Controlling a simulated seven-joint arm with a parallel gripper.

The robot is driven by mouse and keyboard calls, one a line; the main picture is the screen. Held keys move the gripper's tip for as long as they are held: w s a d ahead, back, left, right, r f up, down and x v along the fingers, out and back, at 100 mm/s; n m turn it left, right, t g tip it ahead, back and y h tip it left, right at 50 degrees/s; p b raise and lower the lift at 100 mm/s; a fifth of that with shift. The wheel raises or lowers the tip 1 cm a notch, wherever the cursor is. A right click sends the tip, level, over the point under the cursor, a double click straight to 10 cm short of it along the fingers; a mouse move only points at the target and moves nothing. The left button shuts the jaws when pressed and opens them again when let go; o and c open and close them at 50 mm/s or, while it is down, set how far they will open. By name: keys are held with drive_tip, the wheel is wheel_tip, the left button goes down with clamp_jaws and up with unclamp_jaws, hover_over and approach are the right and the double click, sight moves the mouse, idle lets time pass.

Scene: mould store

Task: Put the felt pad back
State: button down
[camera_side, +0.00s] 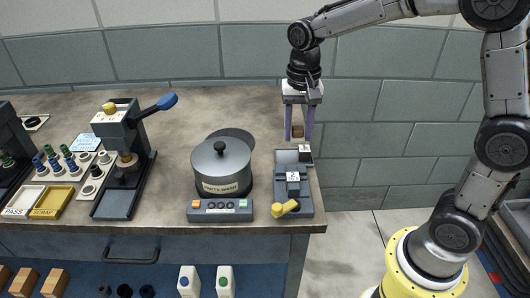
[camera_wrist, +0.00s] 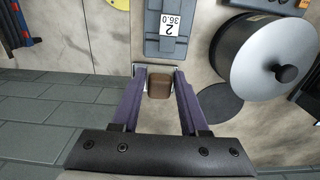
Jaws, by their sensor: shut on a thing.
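My gripper (camera_side: 298,137) hangs above the right end of the bench, its two purple fingers pointing down. It is shut on a small brown block that looks to be the felt pad (camera_side: 298,130). In the wrist view the brown pad (camera_wrist: 159,87) sits between the fingers of my gripper (camera_wrist: 159,75). In the side view the pad appears held in the air, behind a grey fixture (camera_side: 306,203) labelled 2 with a yellow handle. The fixture also shows in the wrist view (camera_wrist: 152,45); the fingertips overlap its near end there.
A grey pot (camera_side: 221,170) with a lid stands left of the fixture, with a dark round disc (camera_side: 238,134) behind it. A control box (camera_side: 219,210) is in front. A press (camera_side: 122,130) with a blue-tipped lever stands farther left. The rear bench is mostly clear.

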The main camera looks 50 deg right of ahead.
drive_tip(key=w+f, duration=0.3)
drive_tip(key=w, duration=0.3)
hover_over(262, 158)
drive_tip(key=f, duration=0.5)
drive_tip(key=shift+s+a+f, duration=0.1)
drive_tip(key=shift+s+f, duration=0.05)
drive_tip(key=shift+s, duration=0.05)
drive_tip(key=shift+w+f, duration=0.15)
drive_tip(key=shift+f, duration=1.65)
drive_tip(key=shift+f, duration=0.1)
drive_tip(key=c, duration=0.7)
unclamp_jaws()
